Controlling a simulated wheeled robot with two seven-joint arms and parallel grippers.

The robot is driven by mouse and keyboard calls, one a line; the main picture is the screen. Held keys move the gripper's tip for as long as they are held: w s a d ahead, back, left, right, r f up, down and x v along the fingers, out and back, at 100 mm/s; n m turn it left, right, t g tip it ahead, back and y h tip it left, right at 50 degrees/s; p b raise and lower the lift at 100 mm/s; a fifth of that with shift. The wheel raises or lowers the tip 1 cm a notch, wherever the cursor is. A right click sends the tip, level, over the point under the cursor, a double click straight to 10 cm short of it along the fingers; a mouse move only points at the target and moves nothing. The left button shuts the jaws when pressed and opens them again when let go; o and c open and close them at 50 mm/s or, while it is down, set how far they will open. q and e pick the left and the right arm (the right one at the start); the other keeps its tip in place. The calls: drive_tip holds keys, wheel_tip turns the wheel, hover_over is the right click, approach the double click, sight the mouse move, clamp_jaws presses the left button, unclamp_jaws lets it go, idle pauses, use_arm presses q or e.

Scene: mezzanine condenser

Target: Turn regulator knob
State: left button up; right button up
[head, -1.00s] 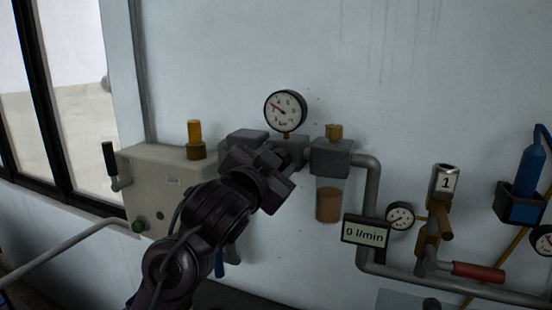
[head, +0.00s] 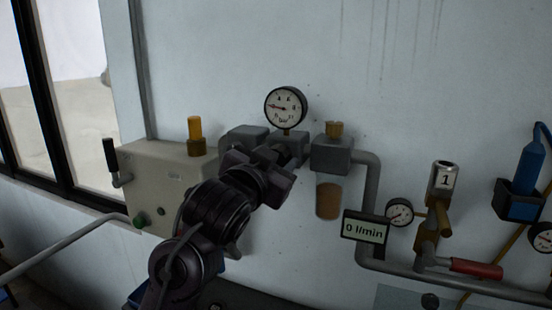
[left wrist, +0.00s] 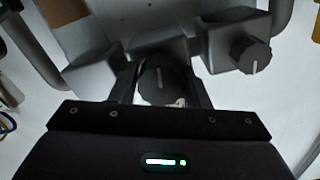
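The dark round regulator knob (left wrist: 157,85) shows in the left wrist view, with a white mark toward its lower right. My left gripper (left wrist: 160,92) has a finger close on each side of it and appears shut on it. In the head view my left gripper (head: 285,163) is at the front of the middle grey block under the pressure gauge (head: 286,106), and it hides the knob. The gauge needle points left. My right gripper is in neither view.
A second dark knob (left wrist: 250,56) with a white mark sits beside the gripped one. A beige box (head: 160,185) is at left. A filter bowl (head: 328,200), a flow display (head: 366,231) reading 0 l/min, and a red-handled valve (head: 476,269) are at right.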

use_arm(q)
drive_tip(key=o, duration=0.3)
drive_tip(key=shift+o, duration=0.2)
drive_tip(key=b+v, duration=0.2)
drive_tip(key=v, duration=0.5)
drive_tip(key=shift+s+a, duration=0.15)
drive_tip(key=shift+s, duration=0.2)
